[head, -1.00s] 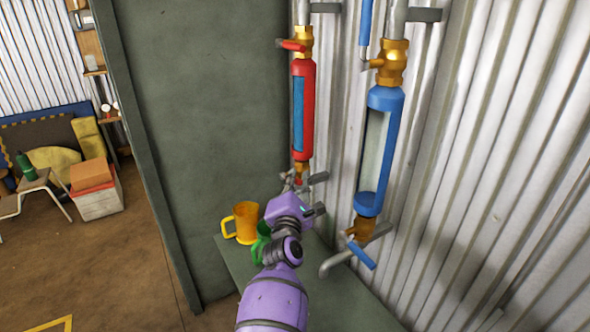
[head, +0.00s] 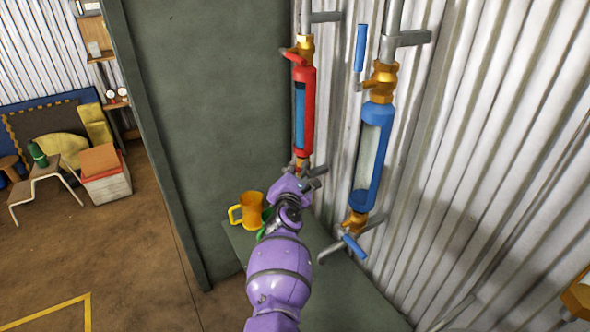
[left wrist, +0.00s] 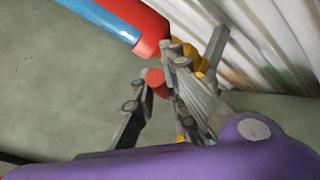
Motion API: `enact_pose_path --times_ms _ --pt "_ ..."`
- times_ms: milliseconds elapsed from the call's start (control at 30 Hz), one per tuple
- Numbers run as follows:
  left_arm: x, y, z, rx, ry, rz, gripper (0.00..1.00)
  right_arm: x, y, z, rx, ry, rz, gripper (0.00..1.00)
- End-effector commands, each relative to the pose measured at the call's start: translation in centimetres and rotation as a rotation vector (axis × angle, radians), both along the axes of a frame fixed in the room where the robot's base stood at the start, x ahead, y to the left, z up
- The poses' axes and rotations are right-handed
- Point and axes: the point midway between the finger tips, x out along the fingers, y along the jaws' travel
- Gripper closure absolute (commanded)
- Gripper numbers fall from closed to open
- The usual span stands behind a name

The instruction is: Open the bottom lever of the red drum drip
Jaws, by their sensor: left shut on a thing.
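The red drum drip (head: 308,118) hangs on a pipe by the corrugated wall, with a narrow window down its side and a red lever (head: 297,56) at its top. My left gripper (head: 303,180) is at the brass fitting under the drum and hides most of the bottom lever in the head view. In the left wrist view, the drum's lower end (left wrist: 140,25) is just above the fingers. There my left gripper (left wrist: 158,85) is shut on a red piece, the bottom lever (left wrist: 153,76). My right gripper is not in view.
A blue drum (head: 372,155) with blue levers hangs close to the right. An orange mug (head: 250,209) stands on the green ledge (head: 345,295) below, with a green item (head: 262,234) mostly hidden behind my arm. A grey-green panel (head: 208,130) stands to the left.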

Motion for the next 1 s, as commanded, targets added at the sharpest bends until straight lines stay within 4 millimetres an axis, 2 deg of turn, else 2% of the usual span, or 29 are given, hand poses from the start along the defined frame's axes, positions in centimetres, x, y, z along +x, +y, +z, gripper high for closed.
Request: enact_pose_path --times_ms 100,133,267,533,667,1000 --pt "0.1 0.2 0.4 0.003 -0.006 0.003 1.0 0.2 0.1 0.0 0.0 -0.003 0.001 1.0" --pt "0.1 0.2 0.4 0.004 -0.007 0.004 0.84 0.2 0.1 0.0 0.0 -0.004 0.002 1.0" --pt "0.1 0.2 0.3 0.003 -0.006 0.003 0.68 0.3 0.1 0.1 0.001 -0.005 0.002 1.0" --pt "0.0 0.1 0.2 0.002 -0.003 0.001 0.68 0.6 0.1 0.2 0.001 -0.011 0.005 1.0" --pt "0.1 -0.1 1.0 -0.001 -0.006 0.001 0.68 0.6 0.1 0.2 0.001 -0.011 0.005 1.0" --pt "0.1 0.0 7.4 -0.001 -0.01 0.003 0.68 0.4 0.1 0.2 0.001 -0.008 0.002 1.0"
